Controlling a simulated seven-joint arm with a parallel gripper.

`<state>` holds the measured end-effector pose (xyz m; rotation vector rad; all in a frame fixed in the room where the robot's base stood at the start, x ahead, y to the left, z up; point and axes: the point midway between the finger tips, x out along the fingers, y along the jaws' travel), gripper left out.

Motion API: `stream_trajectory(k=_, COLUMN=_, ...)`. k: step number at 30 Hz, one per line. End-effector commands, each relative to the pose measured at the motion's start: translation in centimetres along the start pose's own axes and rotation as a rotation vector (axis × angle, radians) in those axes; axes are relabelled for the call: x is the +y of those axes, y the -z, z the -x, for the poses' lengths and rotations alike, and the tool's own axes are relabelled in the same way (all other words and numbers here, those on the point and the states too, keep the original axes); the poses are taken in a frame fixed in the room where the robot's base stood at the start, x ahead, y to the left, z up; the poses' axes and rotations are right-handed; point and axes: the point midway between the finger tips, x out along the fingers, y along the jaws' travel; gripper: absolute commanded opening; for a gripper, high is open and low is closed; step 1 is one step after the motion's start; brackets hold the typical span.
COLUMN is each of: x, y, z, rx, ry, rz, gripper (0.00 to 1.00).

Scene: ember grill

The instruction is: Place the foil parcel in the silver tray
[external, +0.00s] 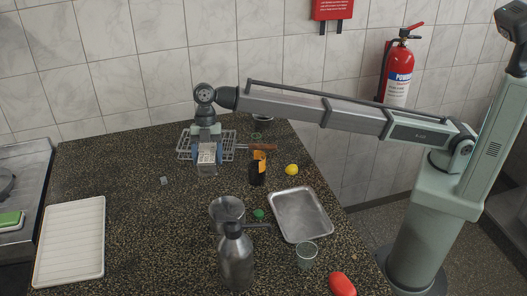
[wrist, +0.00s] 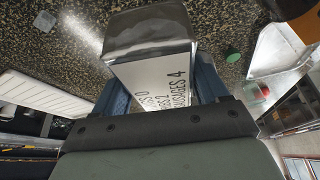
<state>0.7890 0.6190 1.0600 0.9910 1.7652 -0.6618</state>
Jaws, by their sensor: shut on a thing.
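The foil parcel (external: 206,154) is a shiny silver block with a white printed label. My gripper (external: 207,163) points down and is shut on it, with a blue finger on each side. In the wrist view the parcel (wrist: 150,35) sits between the fingers, and its label reads "SAUSAGES 4" in part. It appears held above the counter by the front of the wire rack; the exact gap below it is hard to tell. The silver tray (external: 301,214) lies flat and empty on the right of the counter, well to the right of my gripper and nearer the camera.
A metal pot (external: 227,212), a steel bottle (external: 236,260), a green item (external: 259,214) and a clear cup (external: 306,256) are near the tray. A white ridged tray (external: 70,243) lies left.

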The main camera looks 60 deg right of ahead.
Motion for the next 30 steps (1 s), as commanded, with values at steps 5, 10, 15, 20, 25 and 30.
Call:
stream_trajectory(k=5, x=-0.9, y=4.4, z=-0.6, rx=0.001, ry=0.017, rz=0.042, gripper=0.31)
stream_trajectory(k=10, x=-4.7, y=10.4, z=-1.8, rx=0.001, ry=0.043, rz=0.106, gripper=0.31)
stream_trajectory(k=15, x=-11.2, y=14.4, z=-3.0, rx=0.001, ry=0.066, rz=0.162, gripper=0.31)
stream_trajectory(k=20, x=-18.0, y=16.3, z=-3.8, rx=0.001, ry=0.084, rz=0.205, gripper=0.31)
stream_trajectory(k=25, x=-23.8, y=15.9, z=-4.4, rx=0.000, ry=0.093, rz=0.224, gripper=0.31)
stream_trajectory(k=30, x=-27.1, y=14.6, z=-4.8, rx=0.001, ry=0.093, rz=0.225, gripper=0.31)
